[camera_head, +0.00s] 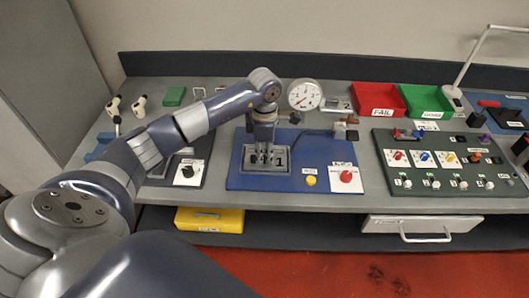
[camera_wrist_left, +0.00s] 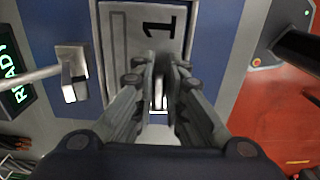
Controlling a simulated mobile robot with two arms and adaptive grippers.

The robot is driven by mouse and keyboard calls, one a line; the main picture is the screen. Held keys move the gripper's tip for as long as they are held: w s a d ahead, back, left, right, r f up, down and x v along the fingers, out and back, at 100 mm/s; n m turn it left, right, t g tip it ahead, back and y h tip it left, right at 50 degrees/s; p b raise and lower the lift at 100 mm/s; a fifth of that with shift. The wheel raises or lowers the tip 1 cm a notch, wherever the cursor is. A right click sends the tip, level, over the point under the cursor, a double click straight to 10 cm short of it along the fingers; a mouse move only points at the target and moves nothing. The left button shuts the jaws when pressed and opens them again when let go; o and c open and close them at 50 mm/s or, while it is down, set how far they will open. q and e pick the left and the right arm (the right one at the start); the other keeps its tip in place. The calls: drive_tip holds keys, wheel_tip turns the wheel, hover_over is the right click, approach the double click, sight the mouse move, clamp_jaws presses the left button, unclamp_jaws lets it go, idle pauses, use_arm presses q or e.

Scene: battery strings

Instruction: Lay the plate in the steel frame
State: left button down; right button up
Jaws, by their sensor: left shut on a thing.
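The grey plate marked 1 (camera_wrist_left: 128,40) shows in the left wrist view, just beyond my fingers. It lies over or within the light steel frame (camera_wrist_left: 98,40) on the blue base; I cannot tell whether it sits flat. In the head view the frame (camera_head: 268,172) is on the left part of the blue base, partly hidden by my gripper. My left gripper (camera_head: 264,157) points down over it. In the left wrist view its fingers (camera_wrist_left: 162,75) are close together on a small part of the plate, mostly hidden between them. My right gripper is out of view.
The blue base (camera_head: 310,163) carries a yellow button (camera_head: 310,181) and a red button (camera_head: 346,177). A round gauge (camera_head: 304,95) stands behind it. A dark green panel (camera_head: 450,170) with knobs is to the right. Red (camera_head: 377,99) and green bins (camera_head: 427,100) stand at the back.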

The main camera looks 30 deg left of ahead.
sight(264, 156)
use_arm(q)
drive_tip(key=c, duration=1.6)
unclamp_jaws()
drive_tip(key=shift+c, duration=0.2)
wheel_tip(264, 156, up, 12)
drive_tip(key=b, duration=0.3)
